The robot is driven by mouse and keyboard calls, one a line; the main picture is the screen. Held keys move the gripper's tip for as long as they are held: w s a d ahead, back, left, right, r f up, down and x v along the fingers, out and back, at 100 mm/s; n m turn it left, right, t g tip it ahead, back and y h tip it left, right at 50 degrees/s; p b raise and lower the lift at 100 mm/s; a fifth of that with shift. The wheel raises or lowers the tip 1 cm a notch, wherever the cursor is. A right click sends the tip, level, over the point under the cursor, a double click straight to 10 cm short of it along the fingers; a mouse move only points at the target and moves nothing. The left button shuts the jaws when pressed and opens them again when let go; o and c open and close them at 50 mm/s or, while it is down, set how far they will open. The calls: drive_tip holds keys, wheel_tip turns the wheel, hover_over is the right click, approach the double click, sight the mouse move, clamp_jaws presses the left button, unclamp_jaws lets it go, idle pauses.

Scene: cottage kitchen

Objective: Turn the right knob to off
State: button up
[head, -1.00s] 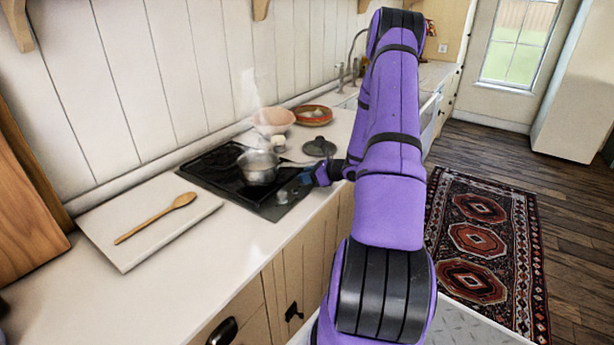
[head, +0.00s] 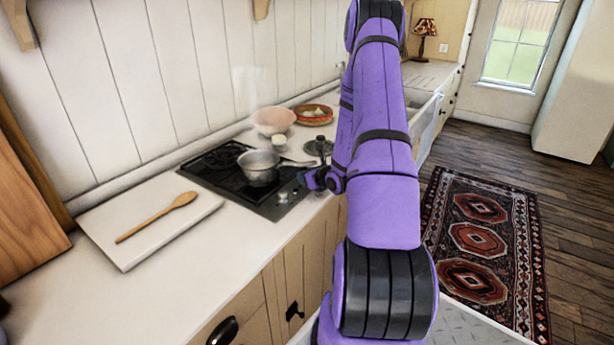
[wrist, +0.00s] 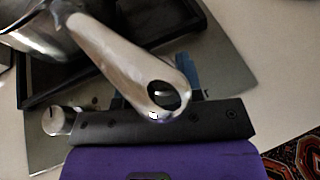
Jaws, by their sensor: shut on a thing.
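The right knob is hidden behind my gripper (head: 306,180) and the pot handle. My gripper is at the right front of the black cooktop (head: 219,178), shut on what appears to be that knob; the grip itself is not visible. The other knob (head: 283,197) stands clear to the left, and it also shows in the wrist view (wrist: 57,121) with a dark mark. A metal saucepan (head: 258,168) sits on the cooktop, its handle (wrist: 118,48) passing across the gripper in the wrist view. A blue finger part (wrist: 186,72) shows behind the handle.
A pink bowl (head: 273,121), a terracotta dish (head: 314,114) and a dark lid (head: 319,147) stand behind the cooktop. A wooden spoon (head: 157,217) lies on a white board (head: 125,254) at left. The front counter is clear. Faint steam rises above the pan.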

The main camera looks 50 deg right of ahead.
idle(0.4)
drive_tip(key=o, duration=0.9)
drive_tip(key=shift+s, duration=0.1)
drive_tip(key=v, duration=1)
drive_tip(key=shift+s+a+r, duration=0.15)
drive_tip(key=shift+s+r, duration=0.05)
drive_tip(key=shift+s, duration=0.05)
